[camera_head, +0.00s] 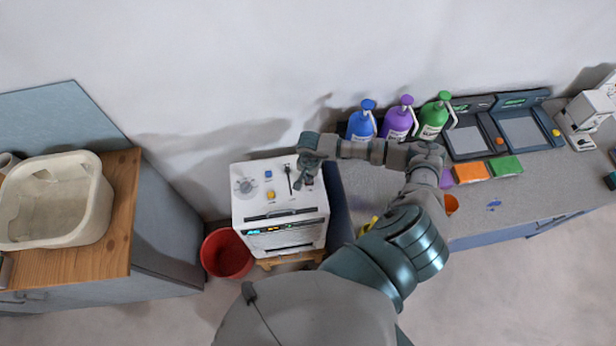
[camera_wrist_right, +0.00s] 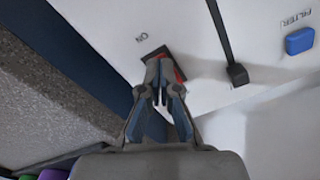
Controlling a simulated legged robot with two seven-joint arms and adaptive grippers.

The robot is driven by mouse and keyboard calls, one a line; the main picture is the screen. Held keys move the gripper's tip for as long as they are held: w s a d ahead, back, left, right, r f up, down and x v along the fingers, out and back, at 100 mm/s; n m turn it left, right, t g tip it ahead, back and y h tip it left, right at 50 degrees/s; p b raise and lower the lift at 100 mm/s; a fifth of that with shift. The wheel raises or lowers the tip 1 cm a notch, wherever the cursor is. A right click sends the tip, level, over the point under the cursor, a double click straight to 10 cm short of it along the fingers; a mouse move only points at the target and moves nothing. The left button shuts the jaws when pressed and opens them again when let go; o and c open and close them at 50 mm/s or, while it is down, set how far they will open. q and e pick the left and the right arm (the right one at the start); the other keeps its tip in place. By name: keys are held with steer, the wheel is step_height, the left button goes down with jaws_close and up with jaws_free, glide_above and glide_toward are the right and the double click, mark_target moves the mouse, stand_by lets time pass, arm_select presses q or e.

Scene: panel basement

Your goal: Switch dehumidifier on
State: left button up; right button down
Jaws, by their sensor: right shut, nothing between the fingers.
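The dehumidifier (camera_head: 281,238) is a white box with controls on its top panel and a lit display on its front. My right gripper (camera_head: 302,181) is over the right part of that panel. In the right wrist view the gripper (camera_wrist_right: 160,68) is shut and empty. Its fingertips are at a red switch (camera_wrist_right: 180,74) in a dark frame, beside the word "ON". The fingers hide most of the switch, and I cannot tell whether they touch it or which way it is set. My left gripper is not in view.
A black lever (camera_wrist_right: 237,73) and a blue FILTER button (camera_wrist_right: 299,40) are near the switch. The panel also has a round dial (camera_head: 245,186) and a yellow button (camera_head: 270,195). A red bucket (camera_head: 226,254) stands left; a counter with several bottles (camera_head: 398,122) is right.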

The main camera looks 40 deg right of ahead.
steer(key=shift+s, duration=0.1)
step_height(320, 180, up, 2)
steer(key=shift+p, duration=0.7)
steer(key=shift+r+p, duration=1.25)
steer(key=shift+r, duration=1.2)
